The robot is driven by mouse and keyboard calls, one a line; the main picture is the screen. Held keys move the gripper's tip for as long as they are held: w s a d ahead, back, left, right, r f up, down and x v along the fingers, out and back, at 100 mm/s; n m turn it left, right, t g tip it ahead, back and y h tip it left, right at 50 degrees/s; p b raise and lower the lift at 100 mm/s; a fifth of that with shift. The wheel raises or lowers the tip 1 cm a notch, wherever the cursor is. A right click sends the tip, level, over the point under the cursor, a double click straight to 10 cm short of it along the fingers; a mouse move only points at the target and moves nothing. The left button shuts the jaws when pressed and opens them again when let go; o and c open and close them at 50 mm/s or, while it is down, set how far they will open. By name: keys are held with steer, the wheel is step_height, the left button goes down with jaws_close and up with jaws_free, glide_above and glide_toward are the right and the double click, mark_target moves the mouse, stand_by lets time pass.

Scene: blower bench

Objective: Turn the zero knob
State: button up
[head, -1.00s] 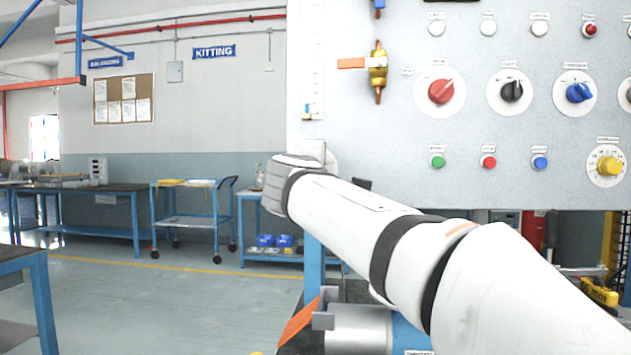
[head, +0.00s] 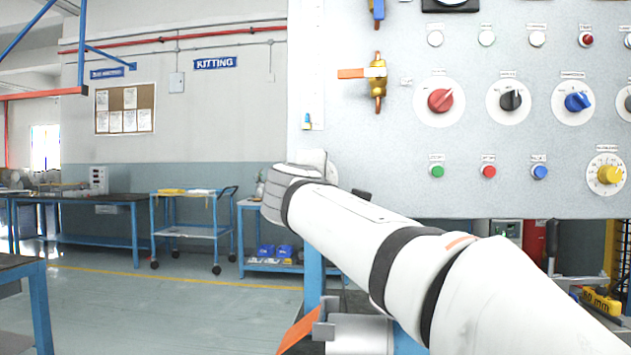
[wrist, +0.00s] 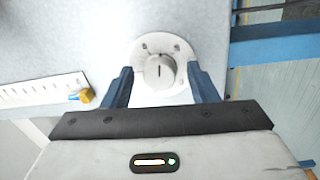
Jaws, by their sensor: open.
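The zero knob (wrist: 160,72) is a small grey round knob with a dark line on its face. It sits on a pale round plate with screws, near the panel's edge in the wrist view. The dark line stands nearly upright in that picture. My gripper (wrist: 159,82) is open, its two blue fingers on either side of the knob with gaps visible on both sides. I cannot tell how deep the fingertips reach. In the head view my arm's end hides the knob and the fingers.
The grey panel (head: 400,150) carries a red knob (head: 440,100), a black knob (head: 511,100), a blue knob (head: 577,102), a yellow knob (head: 609,174) and a brass valve with an orange handle (head: 355,73). A blue cart (head: 190,233) stands at left, beyond open floor.

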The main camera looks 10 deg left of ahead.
steer(key=s, duration=0.7)
steer(key=shift+s+d+f, duration=0.15)
steer(key=shift+s+f, duration=0.05)
steer(key=shift+s, duration=0.2)
steer(key=shift+d, duration=0.1)
